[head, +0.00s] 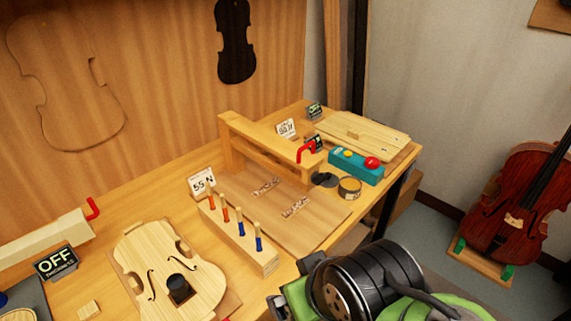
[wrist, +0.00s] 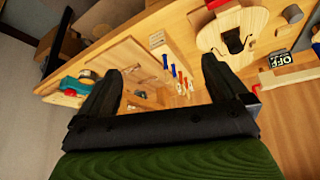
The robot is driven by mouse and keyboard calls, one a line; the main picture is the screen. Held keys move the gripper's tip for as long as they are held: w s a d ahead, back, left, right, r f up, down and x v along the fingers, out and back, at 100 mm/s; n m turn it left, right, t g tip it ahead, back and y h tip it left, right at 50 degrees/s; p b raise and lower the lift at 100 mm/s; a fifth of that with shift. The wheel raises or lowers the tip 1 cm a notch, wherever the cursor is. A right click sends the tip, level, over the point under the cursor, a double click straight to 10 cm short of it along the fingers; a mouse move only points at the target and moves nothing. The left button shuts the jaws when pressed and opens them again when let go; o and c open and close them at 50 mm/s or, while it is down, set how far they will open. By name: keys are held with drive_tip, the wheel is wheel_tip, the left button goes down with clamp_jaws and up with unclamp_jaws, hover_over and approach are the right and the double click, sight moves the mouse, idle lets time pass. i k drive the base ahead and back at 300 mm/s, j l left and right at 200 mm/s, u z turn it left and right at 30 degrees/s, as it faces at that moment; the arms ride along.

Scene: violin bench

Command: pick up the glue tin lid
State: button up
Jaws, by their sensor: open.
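A low, dark round disc (head: 325,179), which looks like the glue tin lid, lies on the bench in the head view. It lies just left of a round tin (head: 350,187) with a tan top. In the wrist view the tin (wrist: 88,74) shows small beyond the left finger; I cannot make out the lid there. My gripper (wrist: 166,72) is open in the wrist view, its two dark fingers wide apart with nothing between them. It is well away from the tin and lid. In the head view my arm fills the lower right and the fingertips cannot be made out.
A teal box with a red button (head: 357,166) stands behind the tin. A wooden frame (head: 265,147) with a red handle rises to the left. A peg rack (head: 238,236) and a violin plate (head: 165,275) stand nearer. The bench's right edge is close to the tin.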

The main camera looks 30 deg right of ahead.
sight(332, 181)
drive_tip(key=i+l+u, duration=0.1)
drive_tip(key=l+u, duration=1.15)
drive_tip(key=l, duration=0.2)
drive_tip(key=k+l+u, duration=0.1)
drive_tip(key=l+u, duration=0.3)
drive_tip(key=k+l+u, duration=0.15)
drive_tip(key=l+u, duration=0.25)
drive_tip(key=k+l+u, duration=0.25)
drive_tip(key=l+u, duration=0.2)
drive_tip(key=k+l+u, duration=0.25)
drive_tip(key=u, duration=0.15)
drive_tip(key=l, duration=0.15)
